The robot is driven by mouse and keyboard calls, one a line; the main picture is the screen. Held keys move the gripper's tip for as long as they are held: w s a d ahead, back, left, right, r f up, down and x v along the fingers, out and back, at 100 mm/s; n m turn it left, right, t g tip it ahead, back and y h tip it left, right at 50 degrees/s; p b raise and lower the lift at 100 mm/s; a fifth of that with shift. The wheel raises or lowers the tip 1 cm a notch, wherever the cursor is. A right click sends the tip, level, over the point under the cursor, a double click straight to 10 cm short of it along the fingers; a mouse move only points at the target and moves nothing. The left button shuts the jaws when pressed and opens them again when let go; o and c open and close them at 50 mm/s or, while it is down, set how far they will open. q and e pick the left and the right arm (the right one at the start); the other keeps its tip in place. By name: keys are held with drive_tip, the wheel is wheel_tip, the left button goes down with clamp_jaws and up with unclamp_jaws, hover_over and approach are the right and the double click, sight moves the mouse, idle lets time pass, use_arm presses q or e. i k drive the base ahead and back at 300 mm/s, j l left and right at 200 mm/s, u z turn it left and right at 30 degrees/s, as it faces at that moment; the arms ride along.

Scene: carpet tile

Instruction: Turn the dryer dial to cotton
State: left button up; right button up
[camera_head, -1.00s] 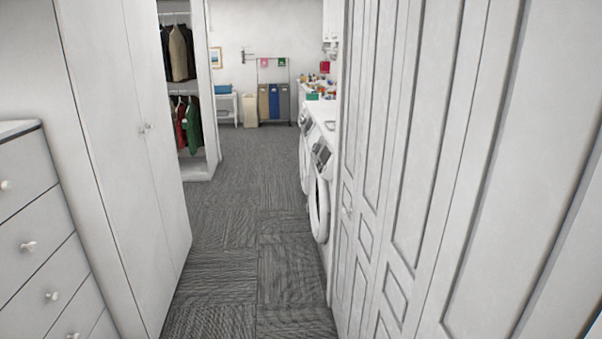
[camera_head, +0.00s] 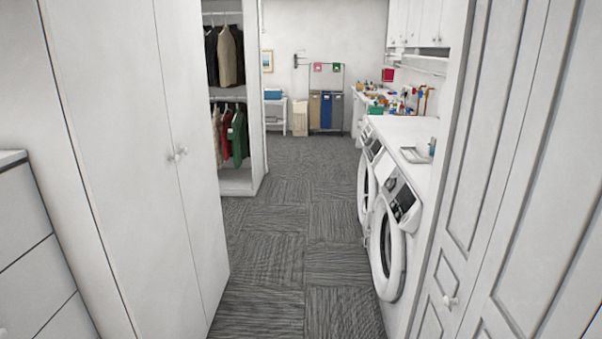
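Two white front-loading machines stand side by side under a white counter on the right. The nearer machine (camera_head: 411,226) has a round door (camera_head: 387,248) and a dark control panel (camera_head: 403,199) with a dial (camera_head: 390,184) near its left end. The farther machine (camera_head: 366,171) is partly hidden behind the nearer one. I cannot tell which of them is the dryer, and the dial markings are too small to read. Neither of my grippers is in view.
A white cabinet (camera_head: 130,150) and a drawer unit (camera_head: 32,270) line the left; panelled white doors (camera_head: 490,150) line the right. An open wardrobe (camera_head: 240,178) with hanging clothes stands farther left. Laundry bins (camera_head: 326,108) stand at the back. The carpet aisle (camera_head: 305,225) between is clear.

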sight(389, 182)
drive_tip(key=i, duration=2.3)
